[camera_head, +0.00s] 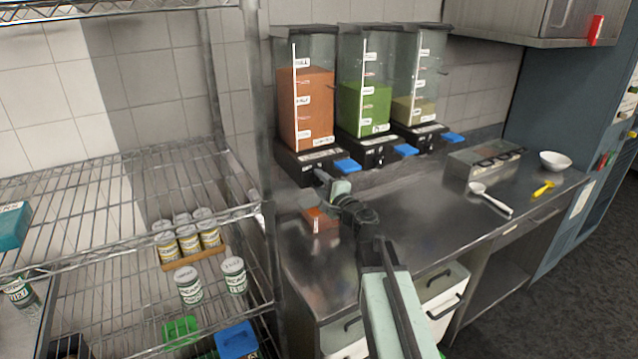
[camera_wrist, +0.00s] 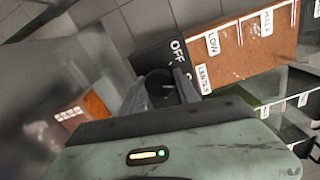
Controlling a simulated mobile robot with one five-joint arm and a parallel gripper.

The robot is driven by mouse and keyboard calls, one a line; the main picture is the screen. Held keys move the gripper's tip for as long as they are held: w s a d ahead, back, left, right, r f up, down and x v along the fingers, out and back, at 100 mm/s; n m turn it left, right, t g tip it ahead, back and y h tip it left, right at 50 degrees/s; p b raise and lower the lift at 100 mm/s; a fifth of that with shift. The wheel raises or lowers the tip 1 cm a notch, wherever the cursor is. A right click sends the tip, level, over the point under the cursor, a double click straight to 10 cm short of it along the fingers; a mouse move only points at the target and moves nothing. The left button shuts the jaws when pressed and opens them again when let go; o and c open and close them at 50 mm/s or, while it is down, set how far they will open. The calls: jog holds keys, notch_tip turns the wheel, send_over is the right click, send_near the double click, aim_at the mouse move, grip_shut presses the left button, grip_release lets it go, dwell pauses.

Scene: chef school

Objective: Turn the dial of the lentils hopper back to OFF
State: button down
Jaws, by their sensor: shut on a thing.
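The lentils hopper (camera_head: 306,110) is the left one of three wall hoppers, filled with orange-brown lentils. In the wrist view its front (camera_wrist: 240,52) carries LOW and LENTILS labels. Its dark dial (camera_wrist: 160,84) sits on the black base, beside a white OFF mark (camera_wrist: 177,50). My gripper (camera_head: 322,177) reaches the front of that base, and in the wrist view (camera_wrist: 161,90) its two fingers are closed on the dial. The fingers partly hide the dial, and I cannot tell which mark it points to.
A clear container with orange contents (camera_head: 320,219) stands on the steel counter (camera_head: 420,215) below the hopper. A blue lever (camera_head: 347,166) juts out right of my gripper. The green hopper (camera_head: 364,100) is close on the right. A wire shelf (camera_head: 110,190) stands left.

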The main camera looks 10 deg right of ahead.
jog(key=n, duration=0.5)
jog(key=shift+n, duration=0.3)
jog(key=n, duration=0.5)
dwell(0.4)
jog(key=c, duration=0.9)
grip_release()
jog(key=shift+s, duration=0.1)
